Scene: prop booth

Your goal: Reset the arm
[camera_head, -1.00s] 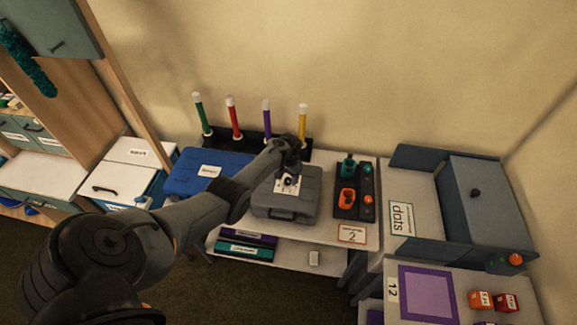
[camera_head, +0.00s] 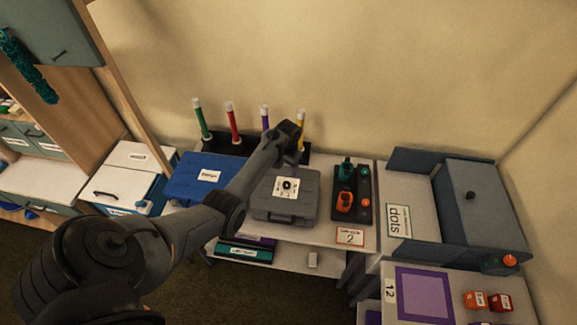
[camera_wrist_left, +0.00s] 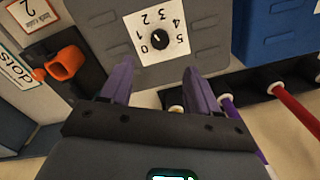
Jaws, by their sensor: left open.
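My left arm comes in from the left in the head view and reaches over the table. My left gripper (camera_head: 293,157) is at its end, above the back of a grey case (camera_head: 297,206). In the left wrist view the two purple fingers of the gripper (camera_wrist_left: 158,88) are apart with nothing between them. Beyond the fingertips is the case's white dial plate (camera_wrist_left: 178,22) with a black knob and numbers. The knob points toward the 0 side. The gripper is apart from the case. My right gripper is not in view.
A blue case (camera_head: 196,182) lies left of the grey one. Behind stand green, red, purple and yellow sticks in a black rack (camera_head: 228,146), close to my left gripper. Right is a black panel (camera_head: 352,190) with an orange holder. A grey box (camera_head: 478,215) stands farther right.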

